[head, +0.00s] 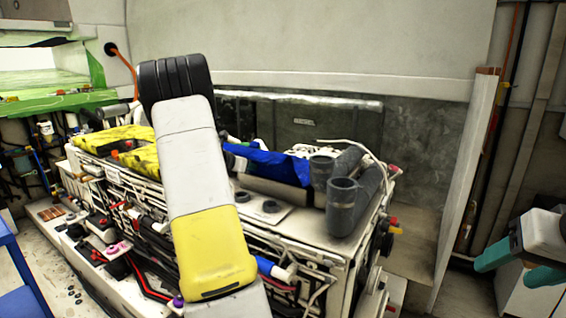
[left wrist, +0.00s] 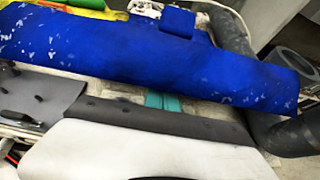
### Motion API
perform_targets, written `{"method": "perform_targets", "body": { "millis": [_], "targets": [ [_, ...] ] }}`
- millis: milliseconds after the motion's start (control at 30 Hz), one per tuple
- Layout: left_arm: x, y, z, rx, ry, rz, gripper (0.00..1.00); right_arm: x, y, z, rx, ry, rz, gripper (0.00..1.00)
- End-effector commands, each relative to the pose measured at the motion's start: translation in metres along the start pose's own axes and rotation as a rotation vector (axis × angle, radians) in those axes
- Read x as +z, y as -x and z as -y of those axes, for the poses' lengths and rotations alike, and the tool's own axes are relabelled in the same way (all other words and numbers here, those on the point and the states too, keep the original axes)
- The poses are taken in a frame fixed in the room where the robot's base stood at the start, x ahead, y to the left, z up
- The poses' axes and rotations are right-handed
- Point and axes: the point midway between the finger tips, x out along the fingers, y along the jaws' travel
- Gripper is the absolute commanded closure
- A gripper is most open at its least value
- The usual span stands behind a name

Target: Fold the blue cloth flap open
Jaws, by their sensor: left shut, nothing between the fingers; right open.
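The blue cloth flap (head: 268,164) lies on top of the equipment bench, right of my raised left arm in the head view. In the left wrist view the cloth (left wrist: 130,55) is a long, scuffed blue band across the upper part, with a small tab on its far edge. My left gripper (left wrist: 163,102) shows its teal fingertips close together and empty, at the cloth's near edge. I cannot tell whether they touch it. The head view does not clearly show these fingers. My right gripper (head: 504,267) is open and empty at the lower right, well away from the cloth.
Grey pipe stubs (head: 343,205) stand just right of the cloth. Yellow pads (head: 137,158) lie on the bench's left part. A dark panel (head: 320,130) stands behind the cloth. Cables and fittings crowd the bench front. A pale upright panel (head: 463,180) stands on the right.

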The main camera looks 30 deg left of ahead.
Motion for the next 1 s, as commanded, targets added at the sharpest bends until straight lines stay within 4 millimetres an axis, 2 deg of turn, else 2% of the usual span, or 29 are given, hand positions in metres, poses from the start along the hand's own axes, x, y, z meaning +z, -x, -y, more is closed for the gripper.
{"method": "perform_targets", "body": {
  "millis": [533, 1000],
  "targets": [
    [0.001, 0.000, 0.000, 0.000, 0.000, 0.000, 1.00, 0.000, 0.000, 0.000, 0.000, 0.000, 0.000, 0.42],
    [0.012, -0.008, 0.000, -0.001, 0.000, 0.000, 1.00, 0.000, 0.000, 0.000, 0.000, 0.000, 0.000, 0.42]
  ]
}}
